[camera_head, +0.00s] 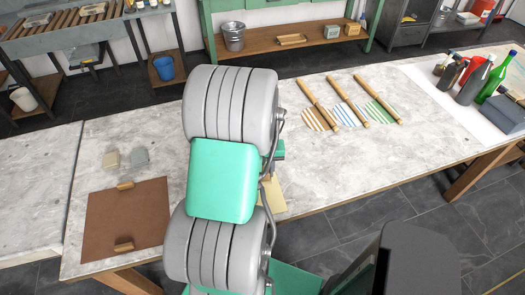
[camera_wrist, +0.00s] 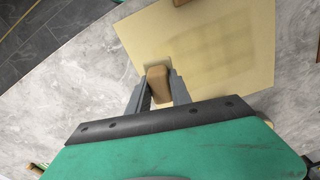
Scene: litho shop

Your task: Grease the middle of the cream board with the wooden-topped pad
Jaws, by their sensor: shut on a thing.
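The cream board (camera_wrist: 258,25) lies flat on the stone-topped table, and a faintly darker patch (camera_wrist: 205,50) shows across its middle. My gripper (camera_wrist: 157,78) is shut on the wooden-topped pad (camera_wrist: 157,87) at the board's near left edge in the wrist view. The pad's underside is hidden, so I cannot tell whether it touches the board. In the head view my arm covers the gripper, the pad and most of the board; only a corner of the cream board (camera_head: 272,196) shows.
A wooden block (camera_wrist: 181,2) sits at the cream board's far edge. Bare tabletop (camera_head: 330,165) lies between.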

